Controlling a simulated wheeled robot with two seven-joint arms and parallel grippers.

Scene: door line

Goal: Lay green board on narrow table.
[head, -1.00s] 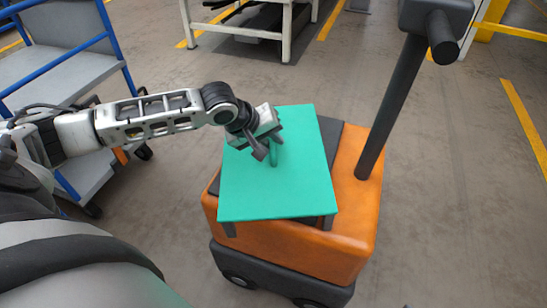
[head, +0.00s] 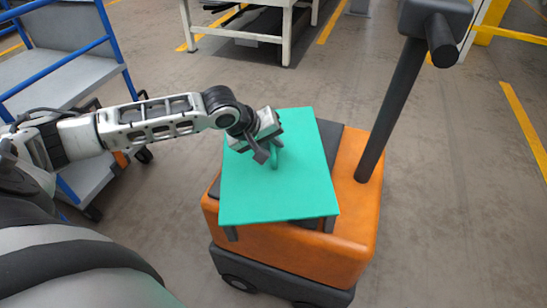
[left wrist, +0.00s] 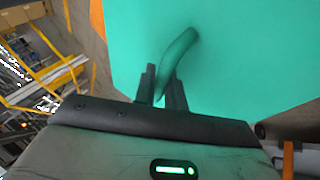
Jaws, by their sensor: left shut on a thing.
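The green board (head: 278,185) is a flat square plate with a green loop handle (left wrist: 180,50) on its top face. My left gripper (head: 269,152) is shut on this handle; in the left wrist view its two dark fingers (left wrist: 162,88) stand on either side of the handle's lower end. The board is over the orange cart, roughly level, and hides much of its top. Dark posts show under its near edge; I cannot tell whether it touches them. A pale table (head: 238,33) stands at the top of the head view, partly cut off. My right gripper is not in view.
The orange cart (head: 290,250) has a dark upright post with a handle (head: 395,110) close to the board's right. A grey trolley with blue rails (head: 60,65) stands at the left. Open floor (head: 450,200) lies to the right.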

